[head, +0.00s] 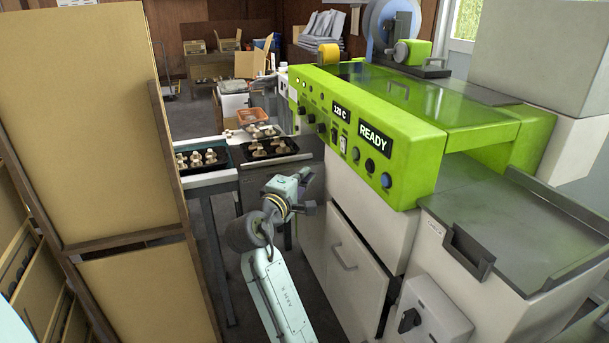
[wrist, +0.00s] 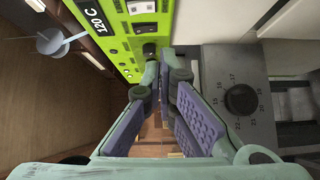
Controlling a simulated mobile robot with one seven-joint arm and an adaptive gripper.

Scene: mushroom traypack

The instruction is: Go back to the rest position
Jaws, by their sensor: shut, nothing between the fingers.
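My gripper (head: 303,178) is in front of the white cabinets, left of the green machine (head: 445,105), with my arm reaching up from the bottom of the head view. In the wrist view my gripper (wrist: 164,78) has its purple-padded fingers drawn together at the tips, with nothing between them.
A tall tan board stack (head: 95,120) in a wooden frame stands close on the left. White cabinets (head: 350,255) and a grey-topped counter (head: 520,225) stand on the right. An orange basket (head: 251,117) sits behind the trays. A narrow floor gap lies between the frame and cabinets.

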